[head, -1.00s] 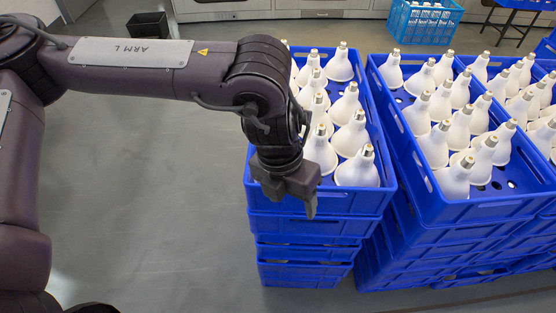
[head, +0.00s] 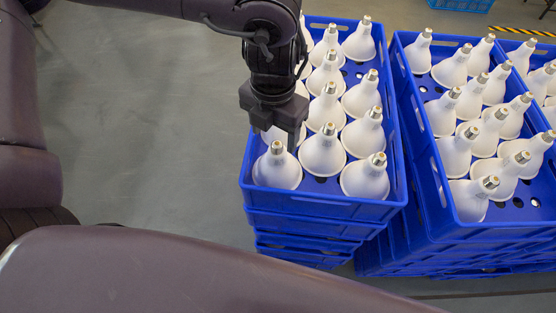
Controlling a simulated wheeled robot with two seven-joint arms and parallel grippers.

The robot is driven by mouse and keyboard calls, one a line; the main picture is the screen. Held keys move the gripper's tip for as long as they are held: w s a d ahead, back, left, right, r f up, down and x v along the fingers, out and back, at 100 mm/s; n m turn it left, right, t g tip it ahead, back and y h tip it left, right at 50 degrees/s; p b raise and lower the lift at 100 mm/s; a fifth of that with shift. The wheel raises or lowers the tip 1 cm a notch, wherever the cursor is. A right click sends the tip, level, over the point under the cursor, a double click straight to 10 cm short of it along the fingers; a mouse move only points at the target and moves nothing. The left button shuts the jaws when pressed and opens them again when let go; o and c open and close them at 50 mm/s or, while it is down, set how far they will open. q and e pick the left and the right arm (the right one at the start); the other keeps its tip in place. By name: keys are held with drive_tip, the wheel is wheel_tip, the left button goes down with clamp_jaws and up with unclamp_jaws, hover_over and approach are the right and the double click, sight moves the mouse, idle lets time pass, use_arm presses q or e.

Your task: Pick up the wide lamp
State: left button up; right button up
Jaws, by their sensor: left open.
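White wide lamps stand cap up in rows in the left blue crate (head: 318,207). My left gripper (head: 288,138) is open and empty, pointing down over the crate's left side. Its fingertip shows just above and behind the cap of the front left lamp. It partly hides a lamp (head: 270,135) behind that one. My right gripper is out of view.
A second blue crate (head: 478,233) of similar white lamps stands close on the right, with some empty places. Both crates top stacks of blue crates. Grey floor (head: 150,130) is clear to the left. One of my arm links crosses the bottom.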

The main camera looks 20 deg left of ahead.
sight(277, 143)
use_arm(q)
drive_tip(key=f, duration=0.5)
drive_tip(key=shift+w+d+p, duration=0.15)
drive_tip(key=shift+d+p, duration=0.05)
drive_tip(key=shift+p, duration=0.15)
drive_tip(key=shift+r, duration=0.1)
clamp_jaws()
